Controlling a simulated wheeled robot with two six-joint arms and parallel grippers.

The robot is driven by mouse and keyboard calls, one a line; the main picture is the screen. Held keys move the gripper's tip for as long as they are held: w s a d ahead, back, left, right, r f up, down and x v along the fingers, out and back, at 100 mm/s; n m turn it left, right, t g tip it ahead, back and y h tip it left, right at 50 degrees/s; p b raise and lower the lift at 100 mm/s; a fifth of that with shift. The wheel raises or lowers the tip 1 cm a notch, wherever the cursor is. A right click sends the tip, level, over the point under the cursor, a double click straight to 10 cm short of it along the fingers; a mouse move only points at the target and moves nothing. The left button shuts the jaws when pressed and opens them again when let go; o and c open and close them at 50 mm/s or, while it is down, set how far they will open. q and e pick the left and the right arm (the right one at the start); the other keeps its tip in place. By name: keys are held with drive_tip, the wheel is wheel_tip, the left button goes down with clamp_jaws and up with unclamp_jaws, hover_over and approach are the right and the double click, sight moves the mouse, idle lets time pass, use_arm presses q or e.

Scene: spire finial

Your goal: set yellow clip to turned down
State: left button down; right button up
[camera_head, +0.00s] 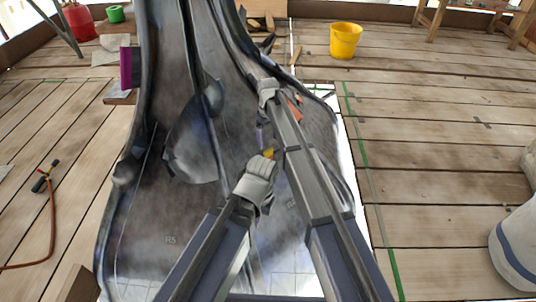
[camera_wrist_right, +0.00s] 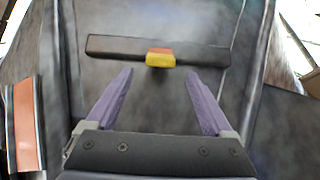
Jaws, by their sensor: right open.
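The yellow clip (camera_wrist_right: 160,60) sits across the middle of a dark bar (camera_wrist_right: 110,46) on a grey panel, with an orange-red upper edge in the right wrist view. Whether it is turned up or down I cannot tell. In the head view it is a small yellow patch (camera_head: 268,154), partly hidden by my arms. My right gripper (camera_wrist_right: 159,86) is open and empty, its purple fingers apart on either side below the clip, not visibly touching it. In the head view its purple finger (camera_head: 262,136) shows just above the clip. My left arm ends just below the clip; its fingers cannot be made out.
The large dark grey curved structure (camera_head: 190,200) fills the middle. An orange panel (camera_wrist_right: 25,124) stands at the wrist view's left edge. A yellow bucket (camera_head: 345,40) stands on the plank floor. A red hose (camera_head: 52,225) lies at left. The floor at right is mostly clear.

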sight(268, 150)
drive_tip(key=shift+f, duration=0.15)
wheel_tip(268, 150, down, 8)
drive_tip(key=b, duration=0.7)
drive_tip(key=shift+r+b, duration=0.2)
drive_tip(key=shift+b, duration=0.2)
